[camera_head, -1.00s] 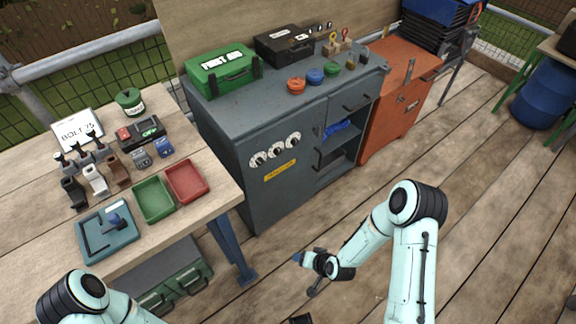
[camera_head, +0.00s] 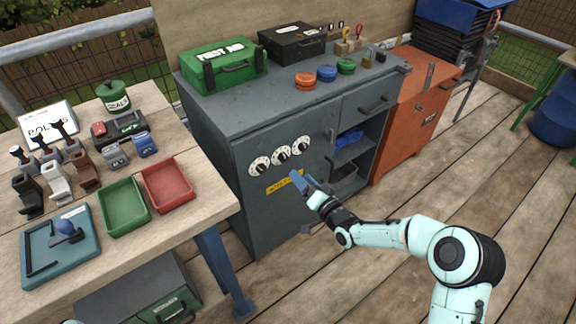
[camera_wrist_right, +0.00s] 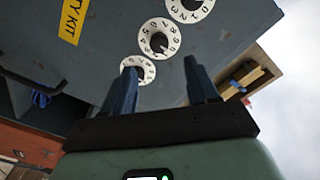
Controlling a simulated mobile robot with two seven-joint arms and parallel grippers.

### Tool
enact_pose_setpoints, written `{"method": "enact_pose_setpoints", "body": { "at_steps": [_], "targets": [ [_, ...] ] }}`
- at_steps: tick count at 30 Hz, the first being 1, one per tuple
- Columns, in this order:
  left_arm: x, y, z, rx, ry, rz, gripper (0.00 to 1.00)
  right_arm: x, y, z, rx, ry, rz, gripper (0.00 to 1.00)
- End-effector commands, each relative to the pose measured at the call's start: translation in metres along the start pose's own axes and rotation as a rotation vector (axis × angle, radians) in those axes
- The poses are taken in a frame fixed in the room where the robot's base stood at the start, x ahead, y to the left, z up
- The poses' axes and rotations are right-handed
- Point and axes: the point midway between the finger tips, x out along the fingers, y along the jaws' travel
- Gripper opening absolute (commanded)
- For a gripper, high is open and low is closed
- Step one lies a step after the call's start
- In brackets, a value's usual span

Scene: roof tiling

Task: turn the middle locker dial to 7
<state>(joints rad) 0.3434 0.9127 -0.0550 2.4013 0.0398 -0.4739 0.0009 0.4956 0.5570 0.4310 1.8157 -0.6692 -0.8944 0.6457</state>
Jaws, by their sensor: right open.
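Three white dials with black knobs sit in a slanting row on the grey locker front. The middle dial (camera_head: 281,155) is between the left dial (camera_head: 260,166) and the right dial (camera_head: 301,145). In the right wrist view the middle dial (camera_wrist_right: 159,38) shows beyond the fingertips; its setting is too small to read surely. My right gripper (camera_head: 297,178) is just below the dials, in front of the yellow label (camera_head: 279,187). In the right wrist view the right gripper (camera_wrist_right: 160,66) is open, its two blue fingers apart and nothing between them. My left gripper is out of view.
The grey locker (camera_head: 245,220) has an open shelf bay at right, beside an orange cabinet (camera_head: 412,125). A wooden table (camera_head: 190,225) with green (camera_head: 124,207) and red (camera_head: 167,186) trays stands at left. The floor in front is clear.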

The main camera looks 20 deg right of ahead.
Motion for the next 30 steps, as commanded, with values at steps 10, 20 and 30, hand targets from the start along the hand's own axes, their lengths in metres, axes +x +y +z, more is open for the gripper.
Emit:
{"method": "enact_pose_setpoints", "body": {
  "at_steps": [10,20,30],
  "targets": [
    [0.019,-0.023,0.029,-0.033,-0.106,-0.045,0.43,0.067,0.001,0.002,0.002,0.0,-0.001,0.59],
    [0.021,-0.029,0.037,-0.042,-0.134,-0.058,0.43,0.083,0.001,0.001,0.001,-0.002,0.002,0.59],
    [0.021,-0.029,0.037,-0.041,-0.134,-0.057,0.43,0.083,0.001,0.001,0.001,-0.001,0.002,0.1]
  ]
}}
